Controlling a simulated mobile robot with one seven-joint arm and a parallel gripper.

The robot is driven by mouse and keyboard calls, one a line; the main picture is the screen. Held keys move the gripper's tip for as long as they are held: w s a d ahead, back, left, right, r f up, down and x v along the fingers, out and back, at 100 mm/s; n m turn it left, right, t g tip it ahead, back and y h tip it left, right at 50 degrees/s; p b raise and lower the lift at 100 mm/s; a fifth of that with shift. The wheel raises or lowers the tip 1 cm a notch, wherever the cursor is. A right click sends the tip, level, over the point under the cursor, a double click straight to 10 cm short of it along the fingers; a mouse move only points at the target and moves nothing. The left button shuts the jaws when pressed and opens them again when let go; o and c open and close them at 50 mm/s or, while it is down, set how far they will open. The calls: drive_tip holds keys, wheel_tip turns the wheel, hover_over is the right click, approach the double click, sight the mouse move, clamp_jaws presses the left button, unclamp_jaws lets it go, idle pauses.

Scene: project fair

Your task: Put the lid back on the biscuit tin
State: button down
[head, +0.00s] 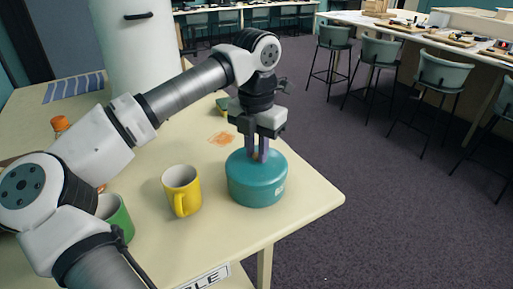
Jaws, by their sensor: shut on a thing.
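The teal biscuit tin (256,194) stands upright near the right corner of the cream table. Its teal lid (274,164) is at the top of the tin, level and lined up with it as far as I can see. I cannot tell whether it is fully seated. My gripper (259,155) points straight down over the middle of the lid. Its fingers are shut on the lid's small brownish knob, which they mostly hide.
A yellow mug (181,190) stands just left of the tin. A green mug (116,215), partly behind my arm, and an orange-capped bottle (60,124) are further left. An orange-brown stain (222,139) marks the table (310,195). A striped cloth (73,88) lies at the back.

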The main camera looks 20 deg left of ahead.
drive_tip(key=c, duration=1.2)
unclamp_jaws()
drive_tip(key=shift+c, duration=0.2)
drive_tip(key=shift+o, duration=0.5)
drive_tip(key=o, duration=0.4)
drive_tip(key=shift+r, duration=0.15)
drive_tip(key=shift+r+p, duration=2.35)
drive_tip(key=shift+r, duration=1.05)
